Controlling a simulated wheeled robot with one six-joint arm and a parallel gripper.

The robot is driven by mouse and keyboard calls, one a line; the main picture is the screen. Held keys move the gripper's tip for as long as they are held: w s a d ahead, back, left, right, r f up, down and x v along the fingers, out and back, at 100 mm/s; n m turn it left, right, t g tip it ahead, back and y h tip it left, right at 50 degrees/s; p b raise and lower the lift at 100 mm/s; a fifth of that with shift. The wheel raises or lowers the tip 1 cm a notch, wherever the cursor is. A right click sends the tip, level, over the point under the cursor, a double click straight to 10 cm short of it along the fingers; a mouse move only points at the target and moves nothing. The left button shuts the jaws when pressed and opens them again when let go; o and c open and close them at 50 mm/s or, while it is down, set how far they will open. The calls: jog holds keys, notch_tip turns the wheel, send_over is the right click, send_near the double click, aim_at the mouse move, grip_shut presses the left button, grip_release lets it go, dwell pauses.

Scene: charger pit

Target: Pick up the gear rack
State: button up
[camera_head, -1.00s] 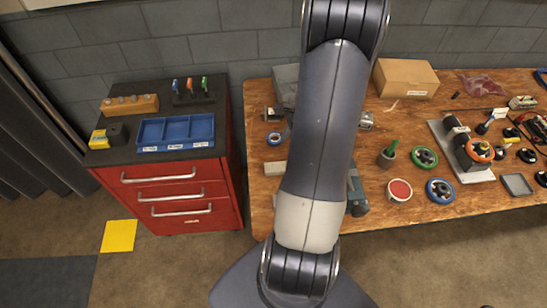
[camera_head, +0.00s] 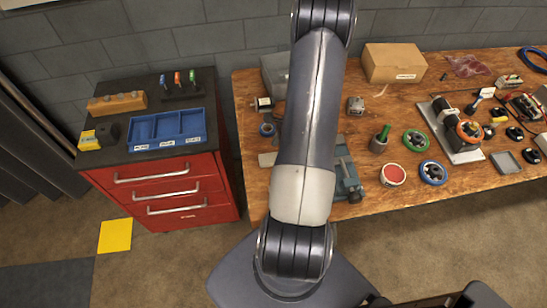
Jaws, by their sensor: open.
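I cannot pick out a gear rack for certain in this view. A wooden workbench (camera_head: 400,130) with many small parts spans the right side, and my arm hides a strip of its left part. A grey-green vise (camera_head: 346,178) stands just right of my arm at the bench's front edge. My arm hangs down the middle of the picture, its elbow low in front of the bench. Dark parts of my arm show at the bottom right edge. My gripper's fingertips do not show.
A red drawer cabinet (camera_head: 160,192) stands left, with a blue tray (camera_head: 167,129), a wooden holder (camera_head: 117,103) and a small tool stand on top. A cardboard box (camera_head: 394,63) is at the bench's back.

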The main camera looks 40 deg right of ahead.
aim_at(274, 157)
jog(key=shift+x, duration=1.4)
jog(key=shift+f+b, duration=0.25)
jog(key=shift+b, duration=0.05)
jog(key=c, duration=1.1)
jog(key=shift+r, duration=0.15)
jog(key=shift+r+p, duration=0.2)
jog(key=shift+p, duration=0.3)
notch_tip(274, 157, up, 10)
jog(key=shift+f+b, duration=0.1)
jog(key=shift+b, duration=0.45)
